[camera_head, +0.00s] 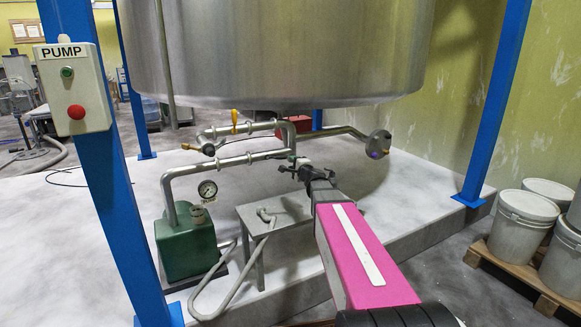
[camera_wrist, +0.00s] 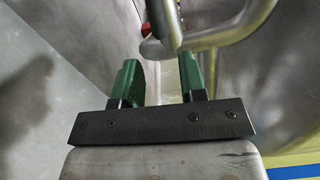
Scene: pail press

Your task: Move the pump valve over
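Steel pipes (camera_head: 235,160) run under the big tank, above a green pump (camera_head: 186,245) with a round gauge (camera_head: 207,189). A yellow handle (camera_head: 234,121) shows on the upper pipe and another small yellow-orange one (camera_head: 188,147) at its left end. I cannot tell which part is the pump valve. My gripper (camera_head: 292,167) is at the right end of the lower pipe, partly covering it. In the wrist view my gripper (camera_wrist: 160,72) has its green fingers apart. A grey rounded part (camera_wrist: 156,48) with a bit of red beside it lies between or just beyond the fingertips; contact is unclear.
The steel tank (camera_head: 275,50) hangs low over the pipes. Blue posts (camera_head: 115,180) stand around it, one carrying a PUMP button box (camera_head: 75,88). A small grey table (camera_head: 280,212) with a hose stands below my gripper. Pails (camera_head: 522,225) on a pallet stand right.

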